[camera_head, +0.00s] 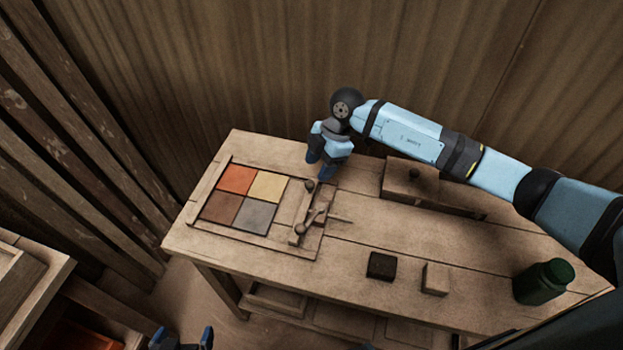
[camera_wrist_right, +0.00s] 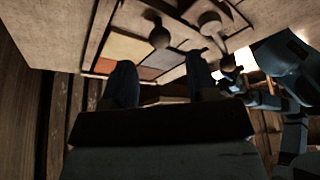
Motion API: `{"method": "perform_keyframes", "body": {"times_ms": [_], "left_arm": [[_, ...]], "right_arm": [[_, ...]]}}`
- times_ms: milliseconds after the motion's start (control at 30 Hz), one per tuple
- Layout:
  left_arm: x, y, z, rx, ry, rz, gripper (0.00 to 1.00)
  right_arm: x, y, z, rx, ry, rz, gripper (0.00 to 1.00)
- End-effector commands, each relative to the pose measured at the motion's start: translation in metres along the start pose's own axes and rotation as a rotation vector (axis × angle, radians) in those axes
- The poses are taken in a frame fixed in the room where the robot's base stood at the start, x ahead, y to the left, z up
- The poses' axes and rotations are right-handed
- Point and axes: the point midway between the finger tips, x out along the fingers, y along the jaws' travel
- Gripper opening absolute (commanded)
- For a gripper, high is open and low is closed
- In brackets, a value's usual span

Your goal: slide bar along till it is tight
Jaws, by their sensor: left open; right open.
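Four-tile square: orange (camera_head: 235,179), yellow (camera_head: 269,187), brown (camera_head: 221,208) and grey (camera_head: 255,216) tiles lie in a wooden frame (camera_head: 240,241) on the bench. The wooden bar (camera_head: 302,207) lies just right of the tiles, with a round knob (camera_head: 309,186) at its far end and another (camera_head: 299,229) at its near end. My right gripper (camera_head: 318,169) is open, above and beside the far knob. In the right wrist view, that knob (camera_wrist_right: 158,38) shows between and beyond the open fingers (camera_wrist_right: 162,80). My left gripper (camera_head: 182,340) is open, low at the bottom edge, away from the bench top.
A lever mechanism (camera_head: 320,212) stands right of the bar. A wooden box with a knob (camera_head: 410,185) is at the back. A dark block (camera_head: 381,265), a pale block (camera_head: 436,278) and a green jar (camera_head: 543,283) stand at the front right.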

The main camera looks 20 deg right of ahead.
Motion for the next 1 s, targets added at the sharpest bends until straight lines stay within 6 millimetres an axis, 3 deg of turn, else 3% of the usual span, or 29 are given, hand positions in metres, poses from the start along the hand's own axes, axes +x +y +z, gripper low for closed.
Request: {"method": "perform_keyframes", "body": {"times_ms": [100, 300, 700, 933, 1000], "left_arm": [[0.000, 0.000, 0.000, 0.001, 0.000, -0.001, 0.94], [0.000, -0.001, 0.000, 0.001, -0.001, -0.002, 0.94], [0.000, -0.002, 0.001, 0.002, -0.002, -0.003, 0.94], [0.000, -0.002, 0.001, 0.002, -0.003, -0.003, 0.94], [0.000, -0.002, 0.001, 0.003, -0.003, -0.003, 0.94]], "right_arm": [[0.024, 0.000, -0.001, 0.001, 0.002, -0.002, 0.53], [0.048, 0.000, -0.001, -0.001, 0.002, 0.000, 0.53], [0.055, 0.000, -0.001, -0.001, 0.002, 0.001, 0.53], [0.055, 0.000, -0.001, -0.001, 0.002, 0.001, 0.00], [0.055, 0.000, -0.001, -0.001, 0.002, 0.001, 0.00]]}}
